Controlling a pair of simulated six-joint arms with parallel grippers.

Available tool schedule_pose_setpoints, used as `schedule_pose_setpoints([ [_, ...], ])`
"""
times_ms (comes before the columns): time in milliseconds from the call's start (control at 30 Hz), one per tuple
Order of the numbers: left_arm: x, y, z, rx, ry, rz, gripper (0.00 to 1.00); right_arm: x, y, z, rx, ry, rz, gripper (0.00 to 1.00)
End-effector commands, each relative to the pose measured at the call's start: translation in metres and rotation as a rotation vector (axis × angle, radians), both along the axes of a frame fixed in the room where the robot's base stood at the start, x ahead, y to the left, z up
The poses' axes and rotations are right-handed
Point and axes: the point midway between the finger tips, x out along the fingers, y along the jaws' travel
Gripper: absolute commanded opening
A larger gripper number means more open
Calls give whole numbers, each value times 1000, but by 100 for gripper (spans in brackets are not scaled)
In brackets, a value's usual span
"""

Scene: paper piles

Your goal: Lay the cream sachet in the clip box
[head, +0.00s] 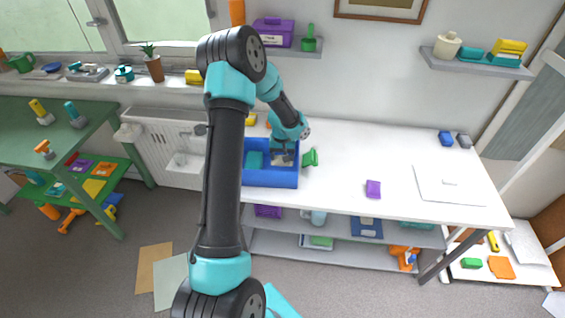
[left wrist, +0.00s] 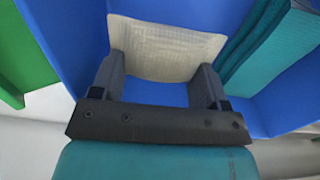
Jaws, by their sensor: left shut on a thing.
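The cream sachet (left wrist: 165,45) is a pale, textured flat packet. My left gripper (left wrist: 162,68) is shut on it, a finger at each side edge. The blue clip box (head: 270,179) stands on the white table, open at the top. In the head view my left gripper (head: 284,156) is down at the box's right part, and the sachet shows only as a small pale patch under it. In the left wrist view the sachet is between blue walls; whether it touches the box floor I cannot tell. My right gripper is not in view.
Teal packets (left wrist: 265,45) stand in the box beside the sachet. A green object (head: 310,157) is right of the box. A purple item (head: 373,189) lies farther right on the table, with clear white surface between. A white board (head: 440,193) lies at the right.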

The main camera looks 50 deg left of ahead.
Motion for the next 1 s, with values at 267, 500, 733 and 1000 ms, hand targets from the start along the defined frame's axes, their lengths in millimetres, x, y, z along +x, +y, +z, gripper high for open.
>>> schedule_pose_setpoints([
  [267, -1, 0, -31, -2, 4, 0, 46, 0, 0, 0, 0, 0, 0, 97],
  [500, 0, 0, -37, 0, 0, -1, 46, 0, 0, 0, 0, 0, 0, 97],
  [733, 0, 0, -40, -1, 1, 0, 46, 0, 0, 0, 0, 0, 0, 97],
  [1000, 0, 0, -40, -1, 1, 0, 92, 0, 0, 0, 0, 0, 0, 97],
])
